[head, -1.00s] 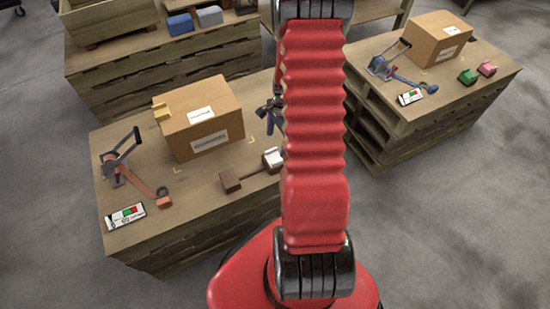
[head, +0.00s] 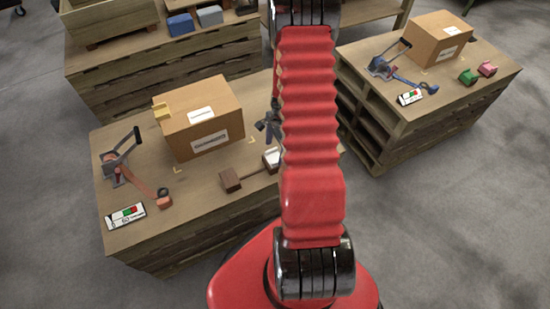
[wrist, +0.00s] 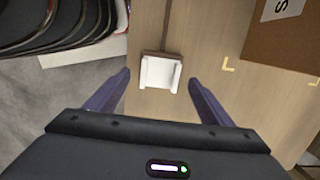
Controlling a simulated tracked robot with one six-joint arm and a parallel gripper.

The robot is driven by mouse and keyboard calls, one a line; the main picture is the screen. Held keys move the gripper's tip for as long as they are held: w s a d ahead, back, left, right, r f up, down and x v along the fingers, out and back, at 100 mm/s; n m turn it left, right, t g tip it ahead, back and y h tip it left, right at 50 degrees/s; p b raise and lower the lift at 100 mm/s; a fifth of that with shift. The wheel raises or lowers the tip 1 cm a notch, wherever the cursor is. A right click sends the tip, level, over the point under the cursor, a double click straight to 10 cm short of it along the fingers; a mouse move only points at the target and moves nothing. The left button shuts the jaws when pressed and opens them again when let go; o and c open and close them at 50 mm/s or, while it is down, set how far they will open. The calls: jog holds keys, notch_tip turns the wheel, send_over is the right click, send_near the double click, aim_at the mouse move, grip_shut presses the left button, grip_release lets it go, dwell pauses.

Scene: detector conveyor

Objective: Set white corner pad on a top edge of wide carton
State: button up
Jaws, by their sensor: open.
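The white corner pad (head: 271,158) lies on the left pallet table, partly hidden behind my arm in the head view. My gripper (wrist: 160,80) is open and empty. In the head view its dark fingers (head: 269,124) show left of my arm, above the table. The carton on the same table (head: 205,125) looks like the wide one. Part of this carton (wrist: 288,45) shows in the wrist view.
A brown pad (head: 230,180) lies left of the white one. A strapping tool (head: 122,160) and a label device (head: 126,214) are at the table's left. Another carton (head: 437,40) and green and pink pads (head: 468,76) stand on the right table.

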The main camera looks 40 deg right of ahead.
aim_at(274, 158)
jog(key=shift+w+a+f, duration=0.1)
jog(key=shift+a+f, duration=0.05)
jog(key=shift+f, duration=1.35)
jog(key=shift+c, duration=0.5)
jog(key=c, duration=1.1)
